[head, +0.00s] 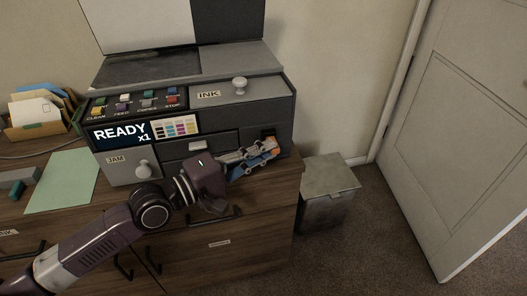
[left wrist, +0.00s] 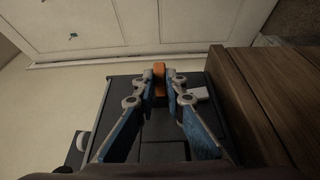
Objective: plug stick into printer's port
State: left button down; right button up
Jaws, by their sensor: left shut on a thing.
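The printer (head: 188,118) is a dark grey machine on the wooden desk, with a lit screen reading "READY x1". A small dark port area (head: 268,132) shows at the right end of its front. My left gripper (head: 270,150) is at this right end, its blue and grey fingers shut on a small orange stick (head: 271,144). In the left wrist view the orange stick (left wrist: 160,84) sits between the fingertips (left wrist: 162,80), close to the dark printer body. Whether the stick's end is inside the port or just in front of it cannot be told. My right gripper is out of view.
A knobbed INK drawer (head: 238,92) and a JAM door (head: 132,168) are on the printer. A green sheet (head: 62,181) and a tray of envelopes (head: 38,112) lie left. A grey bin (head: 328,190) stands on the floor right of the desk, near a white door (head: 465,130).

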pick_arm(q)
jog(key=shift+w+a+r, duration=0.1)
jog(key=c, duration=1.9)
grip_release()
jog(key=v, duration=1.2)
